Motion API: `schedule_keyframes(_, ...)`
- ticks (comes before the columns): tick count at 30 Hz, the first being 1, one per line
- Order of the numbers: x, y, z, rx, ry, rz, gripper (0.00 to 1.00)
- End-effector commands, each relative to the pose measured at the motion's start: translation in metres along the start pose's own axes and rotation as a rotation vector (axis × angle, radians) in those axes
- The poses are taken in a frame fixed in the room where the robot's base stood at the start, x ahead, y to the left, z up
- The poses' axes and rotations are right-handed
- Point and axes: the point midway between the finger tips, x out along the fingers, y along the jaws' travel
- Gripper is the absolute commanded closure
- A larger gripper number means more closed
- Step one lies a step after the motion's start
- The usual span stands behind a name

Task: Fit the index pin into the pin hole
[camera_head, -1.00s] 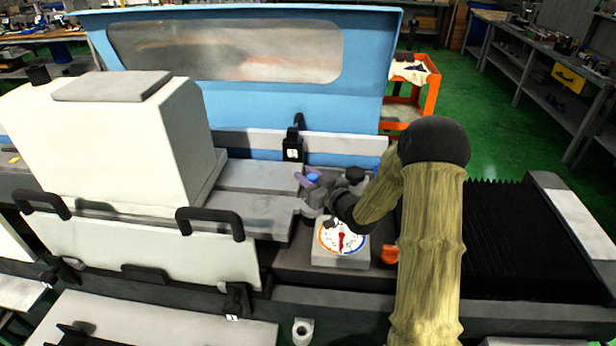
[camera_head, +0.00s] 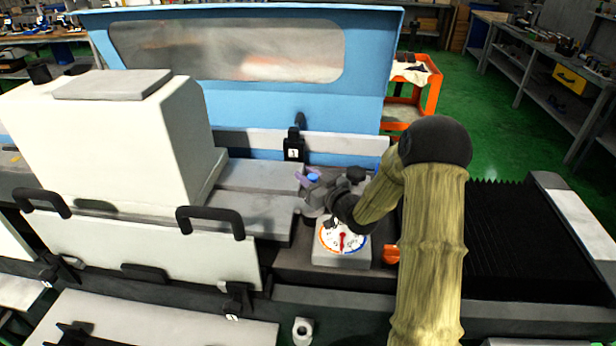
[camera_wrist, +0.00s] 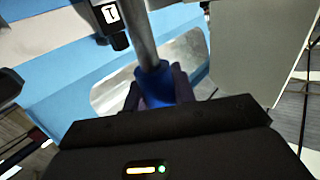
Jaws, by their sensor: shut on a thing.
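The index pin (camera_wrist: 146,42) shows in the wrist view as a grey metal shaft with a blue collar (camera_wrist: 156,88). My gripper (camera_wrist: 155,92) is shut on it at the collar, between purple fingers, and the shaft points away from the gripper. In the head view my gripper (camera_head: 308,178) is small and partly covered by my own wrist, just behind the dial block; a bit of blue (camera_head: 313,177) shows there. I cannot make out the pin hole in either view, and I cannot tell whether the shaft's far end touches anything.
A block with a round dial and red pointer (camera_head: 342,256) stands in front of my wrist. An orange part (camera_head: 390,254) is to its right. A white housing (camera_head: 180,150) is at left, a blue guard (camera_head: 260,105) behind. A black clamp labelled 1 (camera_head: 294,145) stands behind the gripper.

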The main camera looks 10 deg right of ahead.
Motion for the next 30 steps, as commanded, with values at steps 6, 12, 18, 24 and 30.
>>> schedule_keyframes(6, -0.001, 0.001, 0.000, 0.000, 0.001, 0.002, 1.00)
schedule_keyframes(12, -0.001, 0.001, 0.000, 0.000, 0.001, 0.002, 1.00)
schedule_keyframes(18, 0.000, -0.001, 0.004, 0.000, 0.001, 0.000, 1.00)
schedule_keyframes(24, 0.000, -0.001, 0.008, 0.000, 0.001, 0.000, 1.00)
schedule_keyframes(30, 0.000, -0.001, 0.012, 0.000, 0.001, 0.000, 1.00)
